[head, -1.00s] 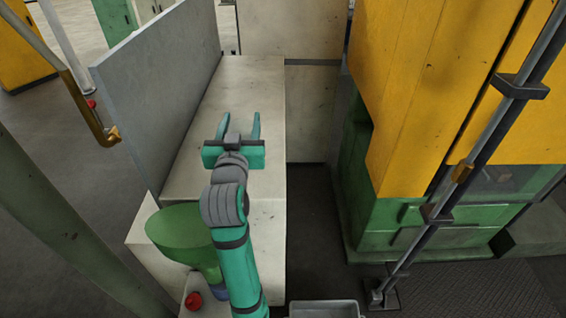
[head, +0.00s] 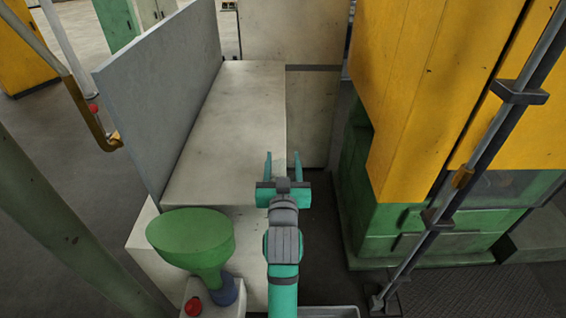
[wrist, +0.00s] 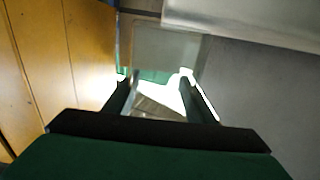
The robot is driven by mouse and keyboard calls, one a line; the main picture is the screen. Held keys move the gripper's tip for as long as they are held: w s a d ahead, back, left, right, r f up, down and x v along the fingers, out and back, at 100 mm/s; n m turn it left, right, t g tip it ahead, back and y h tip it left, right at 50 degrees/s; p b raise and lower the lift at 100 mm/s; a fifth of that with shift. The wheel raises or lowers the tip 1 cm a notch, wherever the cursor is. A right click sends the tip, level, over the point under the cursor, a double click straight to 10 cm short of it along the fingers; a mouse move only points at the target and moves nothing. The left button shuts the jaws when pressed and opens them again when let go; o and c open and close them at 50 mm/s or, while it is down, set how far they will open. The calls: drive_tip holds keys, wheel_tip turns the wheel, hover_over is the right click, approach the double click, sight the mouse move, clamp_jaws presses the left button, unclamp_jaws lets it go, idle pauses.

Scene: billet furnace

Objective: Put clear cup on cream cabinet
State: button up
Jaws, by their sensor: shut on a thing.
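My gripper (head: 283,156) is held out at the right edge of a low cream cabinet (head: 235,110), with its fingers pointing away from me. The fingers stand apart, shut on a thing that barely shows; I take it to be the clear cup. In the wrist view my gripper (wrist: 159,80) has a bright, see-through patch between its fingers, and the cup's outline cannot be made out there. The cabinet's broad top is bare. A taller cream body (head: 290,35) stands behind it.
A grey upright panel (head: 160,90) borders the cabinet top on the left. A green funnel (head: 190,235) and a red button (head: 193,306) are at the near left. Yellow housing (head: 415,90), green drawers (head: 420,220) and a slanted metal bar (head: 470,150) stand right.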

drive_tip(key=shift+f, duration=0.2)
drive_tip(key=shift+f, duration=0.15)
drive_tip(key=o, duration=1)
drive_tip(key=shift+o, duration=0.2)
